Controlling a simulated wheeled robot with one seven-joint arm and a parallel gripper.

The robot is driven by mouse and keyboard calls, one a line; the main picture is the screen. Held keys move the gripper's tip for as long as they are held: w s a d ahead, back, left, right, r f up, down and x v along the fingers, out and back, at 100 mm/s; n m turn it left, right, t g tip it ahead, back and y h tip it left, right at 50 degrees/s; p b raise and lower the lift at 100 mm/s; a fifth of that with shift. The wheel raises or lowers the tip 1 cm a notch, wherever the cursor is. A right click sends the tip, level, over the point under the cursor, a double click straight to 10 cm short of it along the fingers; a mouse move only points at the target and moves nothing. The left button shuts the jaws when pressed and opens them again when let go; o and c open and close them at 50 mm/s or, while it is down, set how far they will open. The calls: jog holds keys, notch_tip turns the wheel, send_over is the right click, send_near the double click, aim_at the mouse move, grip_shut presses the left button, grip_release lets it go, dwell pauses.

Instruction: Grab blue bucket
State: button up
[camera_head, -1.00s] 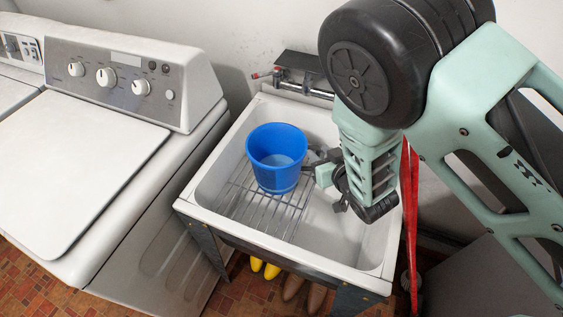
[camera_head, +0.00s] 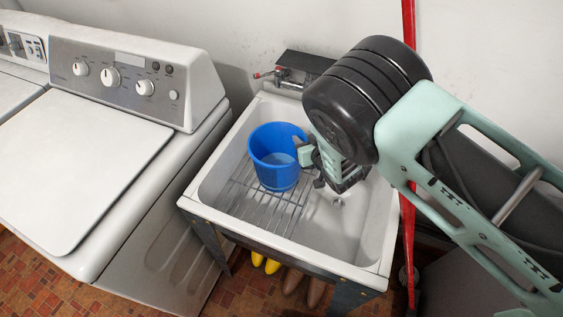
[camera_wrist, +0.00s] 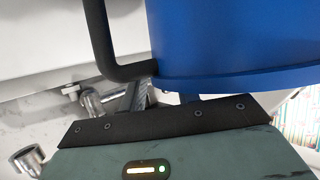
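The blue bucket (camera_head: 277,157) stands upright on a wire rack inside the white utility tub (camera_head: 222,163). My gripper (camera_head: 310,169) is at the bucket's right side, close to its wall, with its fingers apart. Whether it touches the bucket cannot be told. My arm comes in from the right and hides part of the tub's back right. In the wrist view the bucket (camera_wrist: 240,40) fills the upper right, just beyond the gripper body. A bent black bar shows to its left.
The wire rack (camera_head: 262,212) covers the tub's left part; the drain side is bare. A faucet (camera_head: 285,75) is on the wall behind. A white washer (camera_head: 75,175) stands left. A red pole (camera_head: 408,250) stands right of the tub. Yellow and brown footwear lies below.

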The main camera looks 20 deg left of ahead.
jog(key=c, duration=0.7)
jog(key=shift+s+d+f, duration=0.1)
jog(key=shift+s+f, duration=0.05)
jog(key=shift+f, duration=0.05)
dwell(0.8)
jog(key=shift+r, duration=0.1)
